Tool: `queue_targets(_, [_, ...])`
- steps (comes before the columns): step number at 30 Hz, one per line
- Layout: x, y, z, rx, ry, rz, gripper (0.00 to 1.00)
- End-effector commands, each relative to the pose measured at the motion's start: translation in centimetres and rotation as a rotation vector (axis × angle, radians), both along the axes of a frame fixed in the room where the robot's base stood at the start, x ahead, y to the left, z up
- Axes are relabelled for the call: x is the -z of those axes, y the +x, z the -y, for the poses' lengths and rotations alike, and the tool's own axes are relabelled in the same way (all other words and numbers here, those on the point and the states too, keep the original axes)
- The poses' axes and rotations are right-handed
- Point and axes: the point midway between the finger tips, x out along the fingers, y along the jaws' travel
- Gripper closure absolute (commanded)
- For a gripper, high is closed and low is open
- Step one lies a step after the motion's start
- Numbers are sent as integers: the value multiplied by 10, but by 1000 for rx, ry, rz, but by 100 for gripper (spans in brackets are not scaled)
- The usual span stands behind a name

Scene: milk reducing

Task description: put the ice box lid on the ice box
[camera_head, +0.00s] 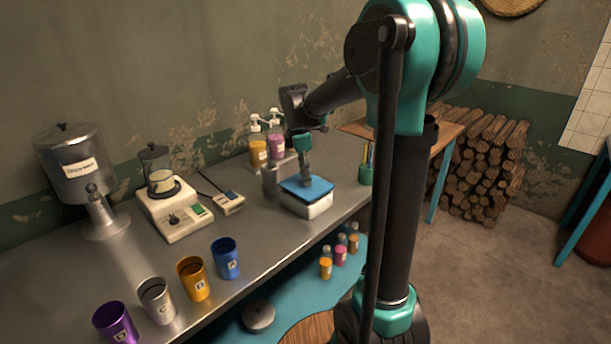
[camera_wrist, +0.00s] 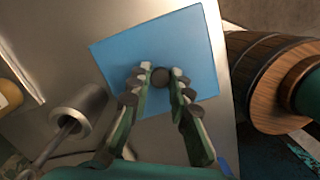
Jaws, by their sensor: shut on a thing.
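The blue ice box lid (camera_head: 321,188) is at the top of the white ice box (camera_head: 320,208) on the steel counter, near its right part. The lid looks roughly level and lined up with the box; I cannot tell whether it is fully seated. My gripper (camera_head: 306,185) points down over the lid. In the wrist view, the fingertips of my gripper (camera_wrist: 161,77) are closed around the small dark round knob of the lid (camera_wrist: 190,48). The lid hides the box in that view.
A metal cylinder (camera_head: 269,180) stands close left of the box, with pump bottles (camera_head: 258,150) behind. A green cup (camera_head: 366,173) stands to the right. Small bottles (camera_head: 340,256) stand on the lower shelf.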

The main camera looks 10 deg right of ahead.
Motion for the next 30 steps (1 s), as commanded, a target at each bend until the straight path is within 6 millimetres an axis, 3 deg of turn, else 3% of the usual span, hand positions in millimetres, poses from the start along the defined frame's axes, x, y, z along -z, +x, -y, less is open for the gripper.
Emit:
queue_targets(20, [12,0,0,0,0,0,100])
queue_targets(21, [12,0,0,0,0,0,79])
queue_targets(24, [11,0,0,0,0,0,66])
queue_targets(26, [11,0,0,0,0,0,60])
queue_targets(30, [11,0,0,0,0,0,60])
